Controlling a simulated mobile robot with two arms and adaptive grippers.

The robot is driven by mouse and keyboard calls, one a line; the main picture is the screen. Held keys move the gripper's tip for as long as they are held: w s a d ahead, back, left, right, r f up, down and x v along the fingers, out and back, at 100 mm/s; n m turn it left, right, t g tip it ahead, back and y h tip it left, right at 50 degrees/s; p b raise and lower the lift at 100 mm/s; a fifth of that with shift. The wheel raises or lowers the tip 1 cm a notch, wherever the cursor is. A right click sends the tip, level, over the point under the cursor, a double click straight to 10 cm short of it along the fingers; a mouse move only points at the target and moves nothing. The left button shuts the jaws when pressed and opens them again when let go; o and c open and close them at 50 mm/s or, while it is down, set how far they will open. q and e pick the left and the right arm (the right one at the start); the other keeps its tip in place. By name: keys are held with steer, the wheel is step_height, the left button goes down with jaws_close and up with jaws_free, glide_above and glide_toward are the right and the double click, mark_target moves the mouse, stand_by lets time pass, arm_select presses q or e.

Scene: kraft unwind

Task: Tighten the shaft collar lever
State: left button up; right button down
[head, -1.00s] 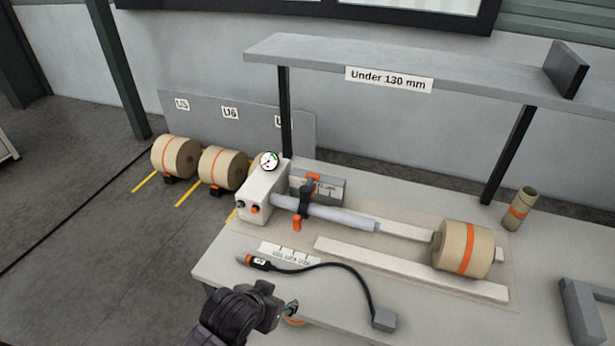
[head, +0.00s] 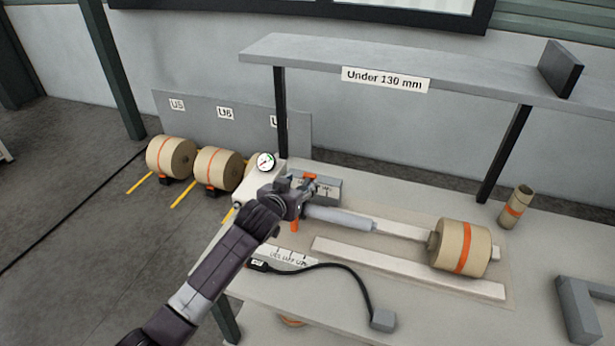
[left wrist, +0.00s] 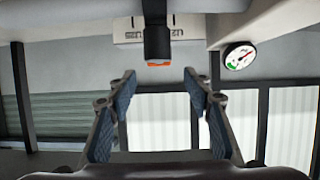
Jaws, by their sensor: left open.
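The grey shaft (head: 340,219) runs right from the white unwind unit (head: 248,190). The dark shaft collar is mostly hidden behind my left gripper (head: 298,197) in the head view. An orange lever part (head: 295,225) shows just below the gripper, and another orange part (head: 309,177) shows above it. In the left wrist view, my left gripper (left wrist: 159,78) is open, with two blue-padded fingers apart and nothing between them. A dark block with an orange end (left wrist: 158,47), apparently part of the collar lever, lies ahead between the fingertips. Contact cannot be told.
A kraft roll (head: 462,248) sits on white rails at the right. A black cable (head: 345,272) lies in front on the table (head: 420,310). A gauge (head: 265,162) tops the unit. A shelf (head: 420,75) overhangs the back. A small tube (head: 516,207) stands at the right.

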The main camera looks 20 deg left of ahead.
mark_target(309, 176)
arm_select(q)
steer(key=shift+p+x, duration=0.45)
steer(key=shift+x, duration=2.85)
steer(key=shift+c, duration=0.5)
jaws_close()
